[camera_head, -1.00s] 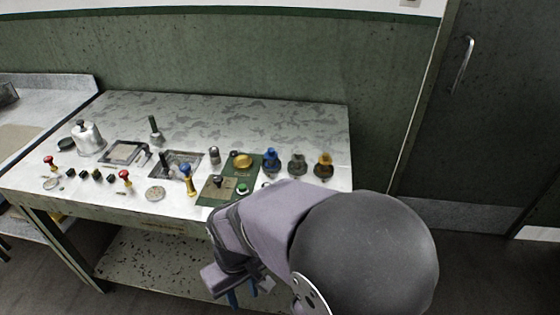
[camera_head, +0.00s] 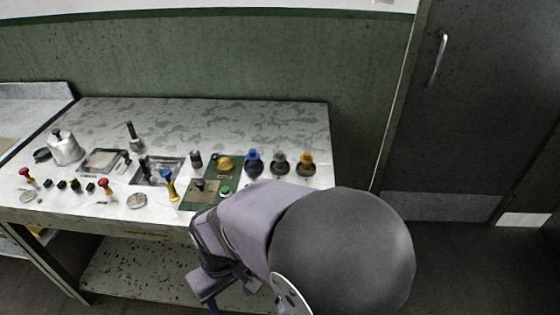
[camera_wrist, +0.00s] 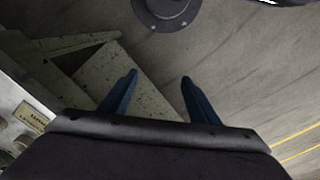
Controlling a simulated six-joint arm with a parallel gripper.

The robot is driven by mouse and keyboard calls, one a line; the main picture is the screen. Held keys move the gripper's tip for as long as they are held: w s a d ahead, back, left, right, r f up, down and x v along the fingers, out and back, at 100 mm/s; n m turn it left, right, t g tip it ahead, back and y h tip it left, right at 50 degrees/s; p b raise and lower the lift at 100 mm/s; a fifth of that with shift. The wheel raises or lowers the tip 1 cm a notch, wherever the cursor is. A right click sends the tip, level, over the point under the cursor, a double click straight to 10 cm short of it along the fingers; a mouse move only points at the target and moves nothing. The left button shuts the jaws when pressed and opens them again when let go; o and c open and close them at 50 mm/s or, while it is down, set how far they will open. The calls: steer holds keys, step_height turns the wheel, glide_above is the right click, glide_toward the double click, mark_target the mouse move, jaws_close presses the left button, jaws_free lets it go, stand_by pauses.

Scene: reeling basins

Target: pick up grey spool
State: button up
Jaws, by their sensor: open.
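A dark-based spool with a grey top (camera_head: 279,161) stands upright near the right end of the table, between a blue-topped one (camera_head: 254,162) and an orange-topped one (camera_head: 306,163). I take it for the grey spool. My gripper (camera_wrist: 158,78) shows in the wrist view with its two blue fingers apart and nothing between them. In the head view it hangs low in front of the table's front edge, mostly hidden by my arm. The wrist view looks down at the floor and part of the table's lower structure; no spool shows there.
The table (camera_head: 230,122) has a clear back half. A blue-and-yellow post (camera_head: 169,185) and a grey cylinder (camera_head: 196,159) stand nearby. A lower shelf (camera_head: 130,270) sits beneath.

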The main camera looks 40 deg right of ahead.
steer(key=w+d+r+m+p, duration=0.2)
steer(key=w+d, duration=0.2)
steer(key=w, duration=0.1)
steer(key=w+d+r+m+h+p, duration=0.1)
steer(key=w+d+r+m, duration=0.1)
steer(key=w+d+r, duration=0.1)
steer(key=w+d+r+m+t+p, duration=0.1)
steer(key=w+d+r+m+p, duration=0.1)
steer(key=w, duration=0.5)
steer(key=shift+w+d+r+h+p, duration=0.2)
steer(key=shift+d+r, duration=0.1)
steer(key=shift+d, duration=0.4)
steer(key=shift+w+d+r+h+p, duration=0.15)
steer(key=shift+d+r, duration=0.15)
steer(key=shift+d, duration=0.4)
steer(key=w+d+r+m+h+p, duration=0.25)
steer(key=w+d+m, duration=0.35)
steer(key=d, duration=0.6)
steer(key=m+p, duration=0.2)
steer(key=p, duration=0.1)
glide_toward(280, 152)
step_height(280, 152, down, 3)
steer(key=shift+w+d+f, duration=0.4)
steer(key=shift+d+f, duration=0.4)
steer(key=shift+p+x, duration=1.35)
steer(key=shift+x, duration=0.5)
steer(key=shift+s+d+f, duration=0.1)
steer(key=shift+d+f, duration=0.25)
steer(key=shift+f, duration=0.35)
steer(key=c, duration=1.2)
